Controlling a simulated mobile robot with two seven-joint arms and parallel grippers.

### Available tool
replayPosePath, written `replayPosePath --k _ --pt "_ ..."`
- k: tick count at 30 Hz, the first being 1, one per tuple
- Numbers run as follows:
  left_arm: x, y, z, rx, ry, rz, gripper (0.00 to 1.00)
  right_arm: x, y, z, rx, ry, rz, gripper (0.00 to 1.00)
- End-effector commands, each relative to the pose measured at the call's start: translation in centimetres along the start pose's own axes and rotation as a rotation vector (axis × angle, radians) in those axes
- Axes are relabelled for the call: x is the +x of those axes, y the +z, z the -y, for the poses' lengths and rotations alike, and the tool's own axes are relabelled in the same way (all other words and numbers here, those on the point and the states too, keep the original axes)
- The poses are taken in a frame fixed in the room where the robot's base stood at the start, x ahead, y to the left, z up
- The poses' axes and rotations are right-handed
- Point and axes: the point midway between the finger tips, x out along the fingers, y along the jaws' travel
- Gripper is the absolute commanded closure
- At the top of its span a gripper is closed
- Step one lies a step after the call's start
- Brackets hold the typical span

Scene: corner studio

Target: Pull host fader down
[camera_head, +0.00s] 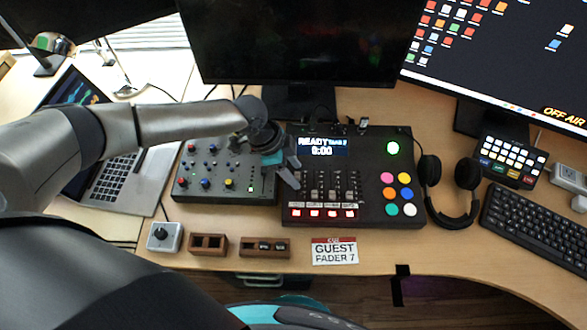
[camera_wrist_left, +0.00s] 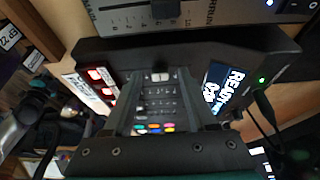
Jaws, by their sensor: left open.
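The black fader console (camera_head: 370,215) sits on the desk below the middle monitor, with several faders (camera_head: 332,194) above a row of lit red buttons. Its display reads READY and 0:00. The labels under the faders are too small to read, so I cannot tell which one is the host fader. My left gripper (camera_head: 291,172) is open over the console's left edge, near the leftmost fader. In the left wrist view a pale fader cap (camera_wrist_left: 160,77) shows between the open fingers (camera_wrist_left: 160,95); contact cannot be told. My right gripper is not in view.
A grey knob mixer (camera_head: 215,172) stands left of the console. A cue card (camera_head: 334,252) reading GUEST FADER 7 lies in front. Headphones (camera_head: 450,190), a keyboard (camera_head: 535,225) and a button pad (camera_head: 508,162) are right. Small wooden blocks (camera_head: 207,244) and a laptop (camera_head: 125,170) are left.

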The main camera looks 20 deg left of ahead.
Motion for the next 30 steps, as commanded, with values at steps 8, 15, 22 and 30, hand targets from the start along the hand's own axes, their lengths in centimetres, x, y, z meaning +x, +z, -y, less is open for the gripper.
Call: replayPosePath --k 8,15,22,30 --pt "-0.04 -0.01 0.00 0.000 0.000 0.000 0.67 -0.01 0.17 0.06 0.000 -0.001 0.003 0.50" --pt "-0.05 0.00 0.00 0.000 0.000 0.000 0.94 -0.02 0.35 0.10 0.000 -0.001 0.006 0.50" --pt "-0.06 0.00 0.01 0.000 0.000 0.000 1.00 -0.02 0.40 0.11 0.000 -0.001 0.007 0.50" --pt "-0.07 0.00 0.02 0.000 0.000 0.000 1.00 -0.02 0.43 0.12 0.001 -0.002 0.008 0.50"
